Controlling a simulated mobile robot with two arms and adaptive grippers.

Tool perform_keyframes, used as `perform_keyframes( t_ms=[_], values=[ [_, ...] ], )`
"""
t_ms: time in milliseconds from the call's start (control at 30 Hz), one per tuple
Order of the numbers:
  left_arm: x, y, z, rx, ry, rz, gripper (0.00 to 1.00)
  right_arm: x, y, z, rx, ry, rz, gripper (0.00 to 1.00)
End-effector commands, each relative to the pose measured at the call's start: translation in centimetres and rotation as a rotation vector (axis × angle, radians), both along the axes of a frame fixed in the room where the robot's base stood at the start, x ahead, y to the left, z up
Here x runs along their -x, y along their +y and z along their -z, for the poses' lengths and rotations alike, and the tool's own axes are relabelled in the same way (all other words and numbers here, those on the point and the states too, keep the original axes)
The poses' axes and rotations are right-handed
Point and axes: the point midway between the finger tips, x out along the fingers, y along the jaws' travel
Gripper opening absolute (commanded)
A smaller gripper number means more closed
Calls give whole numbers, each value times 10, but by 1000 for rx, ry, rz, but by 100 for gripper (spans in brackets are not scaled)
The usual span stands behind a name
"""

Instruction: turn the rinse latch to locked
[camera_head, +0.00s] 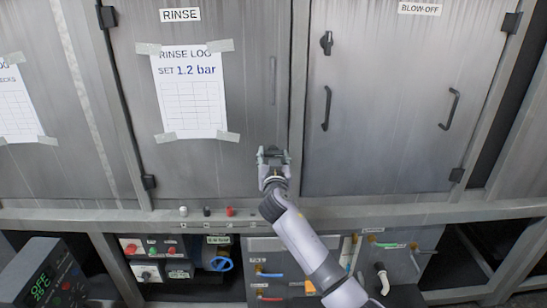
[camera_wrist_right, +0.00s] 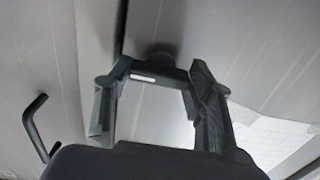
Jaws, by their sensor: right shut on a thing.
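The rinse door (camera_head: 240,110) is a grey metal panel under a "RINSE" label (camera_head: 180,15). My right gripper (camera_head: 272,155) is at the lower right of this door, near the post. In the right wrist view its two fingers (camera_wrist_right: 158,90) stand on either side of a dark latch bar (camera_wrist_right: 172,75) with a white mark, and are shut on it. The bar lies roughly crosswise in that view, with a dark round mount (camera_wrist_right: 160,52) behind it. In the head view the gripper mostly hides the latch. Its locked or unlocked position cannot be read. My left gripper is out of view.
The blow-off door (camera_head: 400,100), with its own latch (camera_head: 326,43) and handles, is right of the post. A rinse log sheet (camera_head: 190,95) is taped left of my gripper. Small knobs (camera_head: 207,211) line the ledge below. A control box (camera_head: 45,275) stands lower left.

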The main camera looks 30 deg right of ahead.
Motion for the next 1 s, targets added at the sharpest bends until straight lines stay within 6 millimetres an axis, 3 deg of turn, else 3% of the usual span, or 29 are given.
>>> perform_keyframes(
  t_ms=[333,667,1000],
  values=[
    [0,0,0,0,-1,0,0,0,0,0,0,0,0,23],
    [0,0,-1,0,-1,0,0,0,0,0,35,23,0,22],
    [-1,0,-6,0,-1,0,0,0,1,0,231,142,-1,22]
  ],
)
